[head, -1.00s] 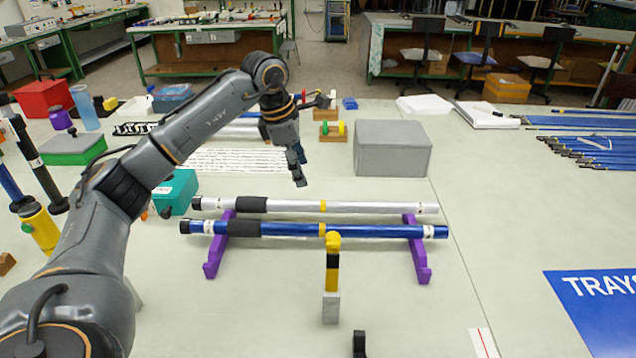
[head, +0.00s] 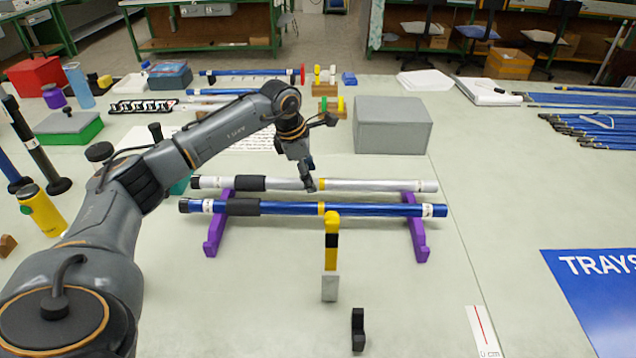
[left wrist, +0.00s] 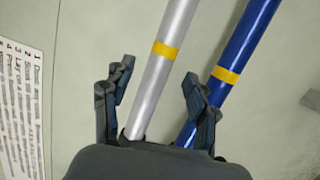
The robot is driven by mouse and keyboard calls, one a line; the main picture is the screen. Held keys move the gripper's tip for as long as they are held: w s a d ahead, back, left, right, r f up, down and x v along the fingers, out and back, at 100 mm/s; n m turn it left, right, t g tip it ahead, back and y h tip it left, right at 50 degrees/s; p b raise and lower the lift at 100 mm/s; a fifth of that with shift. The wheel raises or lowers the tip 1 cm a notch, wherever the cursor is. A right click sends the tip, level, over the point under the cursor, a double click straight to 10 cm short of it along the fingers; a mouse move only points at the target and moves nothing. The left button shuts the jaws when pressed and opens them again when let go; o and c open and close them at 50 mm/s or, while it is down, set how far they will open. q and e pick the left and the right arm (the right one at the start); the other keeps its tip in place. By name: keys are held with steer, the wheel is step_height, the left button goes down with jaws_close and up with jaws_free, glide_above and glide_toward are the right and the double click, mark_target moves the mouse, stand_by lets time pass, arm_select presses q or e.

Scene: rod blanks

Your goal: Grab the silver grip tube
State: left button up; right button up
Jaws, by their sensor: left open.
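The silver grip tube (head: 375,185) lies across two purple stands, with a black grip near its left end and a yellow band near its middle. A blue tube (head: 380,210) lies parallel in front of it on the same stands. My left gripper (head: 310,186) is open at the silver tube, near its middle. In the left wrist view the silver tube (left wrist: 163,55) runs between the two open fingers (left wrist: 155,95), and the blue tube (left wrist: 235,60) passes by the right finger. I cannot tell whether the fingers touch either tube. My right gripper does not show.
The purple stands (head: 218,228) hold both tubes above the table. A yellow and black post (head: 331,255) stands in front of the blue tube. A grey box (head: 393,124) sits behind on the right.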

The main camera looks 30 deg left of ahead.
arm_select(q)
steer(key=x, duration=0.2)
steer(key=shift+w+f, duration=0.15)
steer(key=shift+f, duration=0.1)
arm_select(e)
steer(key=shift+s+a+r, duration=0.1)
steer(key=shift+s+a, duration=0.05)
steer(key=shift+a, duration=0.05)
arm_select(q)
steer(key=shift+c, duration=1.4)
jaws_close()
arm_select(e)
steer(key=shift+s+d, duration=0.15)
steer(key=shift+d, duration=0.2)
arm_select(q)
steer(key=shift+r, duration=0.1)
